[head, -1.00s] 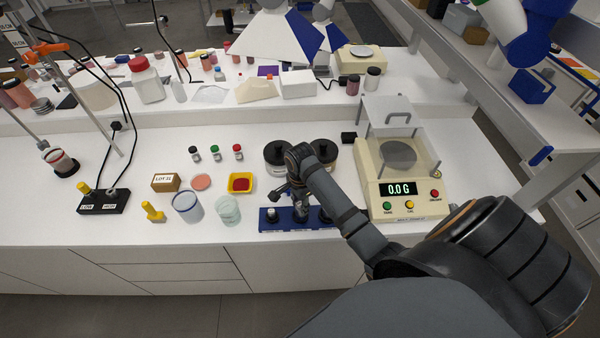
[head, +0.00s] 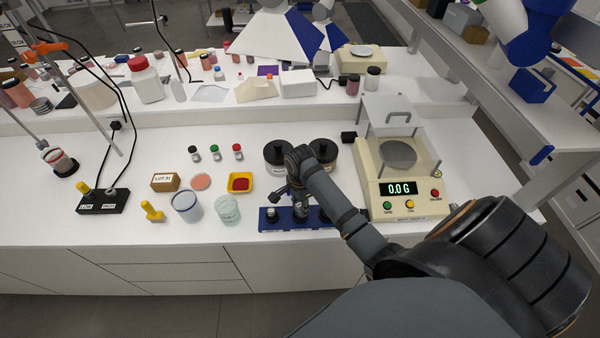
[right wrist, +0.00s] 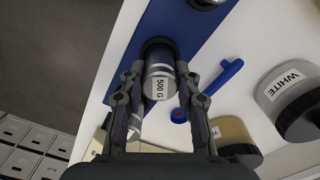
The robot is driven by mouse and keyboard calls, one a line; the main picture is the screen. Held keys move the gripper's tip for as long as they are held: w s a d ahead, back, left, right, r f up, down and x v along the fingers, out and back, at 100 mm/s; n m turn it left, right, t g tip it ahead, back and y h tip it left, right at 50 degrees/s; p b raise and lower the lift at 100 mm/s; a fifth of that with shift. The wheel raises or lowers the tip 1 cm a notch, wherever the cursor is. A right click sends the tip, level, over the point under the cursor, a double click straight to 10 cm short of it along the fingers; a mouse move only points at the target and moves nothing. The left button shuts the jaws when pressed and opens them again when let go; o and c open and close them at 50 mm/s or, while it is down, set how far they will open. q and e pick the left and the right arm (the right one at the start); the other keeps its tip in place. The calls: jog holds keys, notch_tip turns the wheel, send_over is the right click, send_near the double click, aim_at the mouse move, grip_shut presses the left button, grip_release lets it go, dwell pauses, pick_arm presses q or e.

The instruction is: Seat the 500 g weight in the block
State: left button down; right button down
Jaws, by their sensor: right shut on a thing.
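The 500 g weight (right wrist: 160,85) is a metal cylinder with a white "500 G" label, seen in the right wrist view. My right gripper (right wrist: 158,100) is shut on it, one finger on each side. In the head view the right gripper (head: 300,212) points down over the middle of the blue block (head: 267,225). In the wrist view the weight is at a dark round socket of the block (right wrist: 185,30); I cannot tell how deep it sits. Another small metal weight (head: 271,212) stands at the block's left end. The block's right part is partly hidden by my arm. My left gripper is not in view.
The balance (head: 405,195) reading 0.0 G stands right of the block. Two dark-lidded jars (head: 278,155) stand behind. A glass dish stack (head: 227,210) and a yellow tray (head: 240,183) are to the left. A blue tool (right wrist: 222,77) lies beside the block.

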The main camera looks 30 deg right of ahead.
jog(key=shift+f, duration=0.75)
jog(key=c, duration=0.9)
grip_release()
jog(key=shift+o, duration=0.2)
notch_tip(320, 180, up, 8)
jog(key=shift+f, duration=0.2)
